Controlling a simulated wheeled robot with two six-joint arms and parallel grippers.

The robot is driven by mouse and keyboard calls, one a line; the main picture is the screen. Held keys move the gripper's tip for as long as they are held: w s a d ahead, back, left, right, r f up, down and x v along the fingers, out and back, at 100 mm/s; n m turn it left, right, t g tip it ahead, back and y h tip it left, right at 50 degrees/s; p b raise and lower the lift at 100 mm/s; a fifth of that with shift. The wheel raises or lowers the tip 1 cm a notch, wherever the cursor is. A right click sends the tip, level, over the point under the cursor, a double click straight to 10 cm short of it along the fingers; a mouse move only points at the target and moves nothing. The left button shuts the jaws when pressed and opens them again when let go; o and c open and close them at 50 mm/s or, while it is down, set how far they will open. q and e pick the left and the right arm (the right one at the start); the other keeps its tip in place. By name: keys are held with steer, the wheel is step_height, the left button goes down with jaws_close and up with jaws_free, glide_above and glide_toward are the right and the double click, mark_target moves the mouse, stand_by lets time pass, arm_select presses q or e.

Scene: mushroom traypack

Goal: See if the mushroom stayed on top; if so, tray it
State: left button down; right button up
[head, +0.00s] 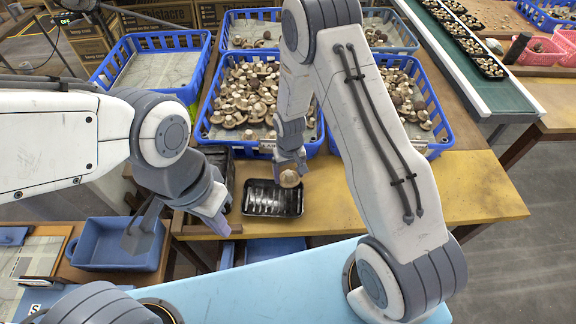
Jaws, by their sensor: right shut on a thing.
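A tan mushroom (290,179) is held by my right gripper (290,164), which is shut on it from above. The mushroom appears over the right back part of a black tray (262,212); I cannot tell whether it touches the tray. The tray lies on the yellow wooden table and its visible part looks empty. My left gripper (222,222) hangs near the table's front edge, left of the tray, with no mushroom visible in it. Its jaw gap cannot be made out.
Blue crates full of mushrooms (203,132) stand behind the tray, partly hidden by my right arm. An empty-looking blue crate (146,38) is at the back left. A blue bin (112,267) sits at lower left. The table's right part is clear. Filled trays stand on a green conveyor (478,75).

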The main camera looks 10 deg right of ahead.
steer(key=shift+f+b, duration=2.75)
steer(key=shift+f, duration=0.85)
steer(key=o, duration=0.7)
steer(key=r, duration=0.5)
steer(key=r+b, duration=0.1)
steer(key=r, duration=0.4)
steer(key=shift+s+r, duration=0.2)
steer(key=shift+r, duration=0.1)
steer(key=shift+a, duration=0.1)
steer(key=s+a+r+n, duration=0.3)
steer(key=s+a+r, duration=0.5)
steer(key=s+r, duration=0.35)
steer(key=s+r+n, duration=0.1)
steer(key=s+r, duration=0.1)
steer(key=s, duration=0.2)
steer(key=s+r+n, duration=0.1)
steer(key=s+r, duration=0.1)
steer(key=s, duration=0.3)
steer(key=s+r+n+y, duration=0.1)
steer(key=s+r, duration=0.1)
steer(key=s, duration=0.2)
steer(key=shift+s+a+n, duration=0.1)
steer(key=shift+s+n, duration=0.05)
steer(key=shift+n, duration=0.15)
